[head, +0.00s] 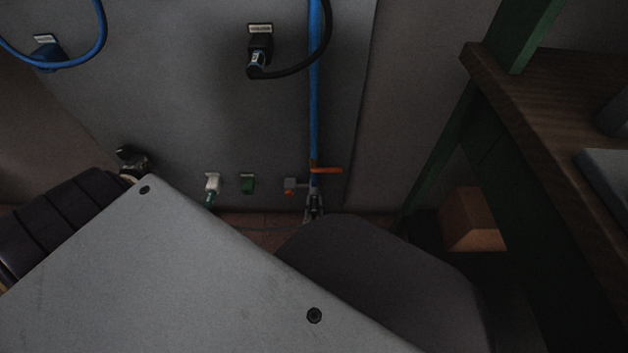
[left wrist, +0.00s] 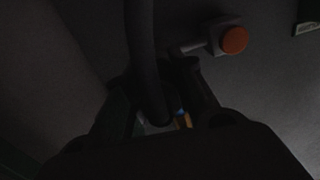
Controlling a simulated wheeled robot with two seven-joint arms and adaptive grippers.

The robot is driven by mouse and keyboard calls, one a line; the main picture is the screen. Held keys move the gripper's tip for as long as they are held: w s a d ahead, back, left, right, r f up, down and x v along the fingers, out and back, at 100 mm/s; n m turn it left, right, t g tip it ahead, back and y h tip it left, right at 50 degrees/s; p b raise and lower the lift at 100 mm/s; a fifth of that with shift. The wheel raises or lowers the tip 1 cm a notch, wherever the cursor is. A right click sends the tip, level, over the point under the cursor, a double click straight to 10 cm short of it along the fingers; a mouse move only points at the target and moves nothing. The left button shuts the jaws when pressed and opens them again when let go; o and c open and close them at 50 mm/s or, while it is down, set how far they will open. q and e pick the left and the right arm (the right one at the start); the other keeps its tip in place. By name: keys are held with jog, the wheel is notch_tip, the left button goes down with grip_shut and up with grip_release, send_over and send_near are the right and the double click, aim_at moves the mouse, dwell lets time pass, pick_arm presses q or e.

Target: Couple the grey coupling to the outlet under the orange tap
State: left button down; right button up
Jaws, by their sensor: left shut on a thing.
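The orange tap (head: 326,170) sits low on the vertical blue pipe (head: 314,100) at the wall. The coupling is hidden by the fingers and too dark to make out. In the left wrist view a dark hose (left wrist: 140,50) runs down to the gripper fingers (left wrist: 168,88), and a small blue and orange patch shows beside it. The outlet is hidden; I cannot tell whether the coupling touches it. My right gripper is not in view.
A wooden bench (head: 540,100) with green legs stands right, beside a brown box (head: 472,219).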

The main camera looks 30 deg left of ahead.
pick_arm(q)
jog(key=shift+w+a, duration=0.15)
jog(key=shift+w, duration=0.05)
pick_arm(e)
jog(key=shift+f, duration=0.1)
pick_arm(q)
jog(key=c, duration=1.1)
grip_release()
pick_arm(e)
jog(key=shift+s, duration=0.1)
pick_arm(q)
jog(key=shift+r, duration=0.2)
jog(key=shift+r, duration=4.8)
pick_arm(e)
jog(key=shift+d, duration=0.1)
